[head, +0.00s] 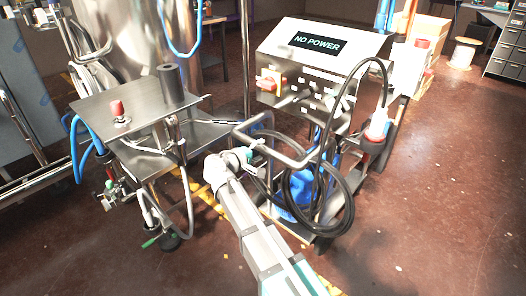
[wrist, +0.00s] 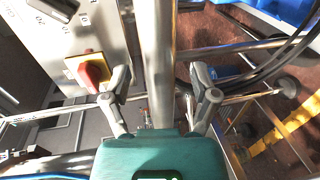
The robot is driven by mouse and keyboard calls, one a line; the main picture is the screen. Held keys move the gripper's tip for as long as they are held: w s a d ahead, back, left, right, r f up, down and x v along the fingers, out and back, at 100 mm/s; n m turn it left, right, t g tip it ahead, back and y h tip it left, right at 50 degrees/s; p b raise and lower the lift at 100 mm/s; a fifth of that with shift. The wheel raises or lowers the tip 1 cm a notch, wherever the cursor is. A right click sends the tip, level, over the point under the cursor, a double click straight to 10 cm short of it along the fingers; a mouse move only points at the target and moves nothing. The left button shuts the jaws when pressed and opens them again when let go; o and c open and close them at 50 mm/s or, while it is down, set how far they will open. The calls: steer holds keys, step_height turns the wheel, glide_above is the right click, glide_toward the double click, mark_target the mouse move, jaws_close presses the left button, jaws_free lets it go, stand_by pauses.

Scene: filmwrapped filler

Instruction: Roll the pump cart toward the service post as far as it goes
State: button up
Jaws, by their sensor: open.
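The pump cart appears to be the wheeled steel unit with a sloped console (head: 325,60) whose display reads "NO POWER". A bent tubular handle (head: 285,158) sticks out from its front. My gripper (head: 256,150) is at the left part of this handle. In the wrist view my gripper (wrist: 158,85) is open, with one finger on each side of a steel bar (wrist: 158,50); the fingers do not close on it. The red and yellow switch (wrist: 92,73) of the console is left of the bar. I cannot tell which upright is the service post; a thin steel post (head: 246,60) stands left of the console.
A steel table (head: 140,105) with valves and hoses stands to the left, before a large tank (head: 130,35). A black hose (head: 345,195) hangs coiled on the cart. A cable spool (head: 462,53) is at the back right. The floor at right is clear.

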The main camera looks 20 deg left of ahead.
steer(key=shift+x, duration=1.05)
jaws_close()
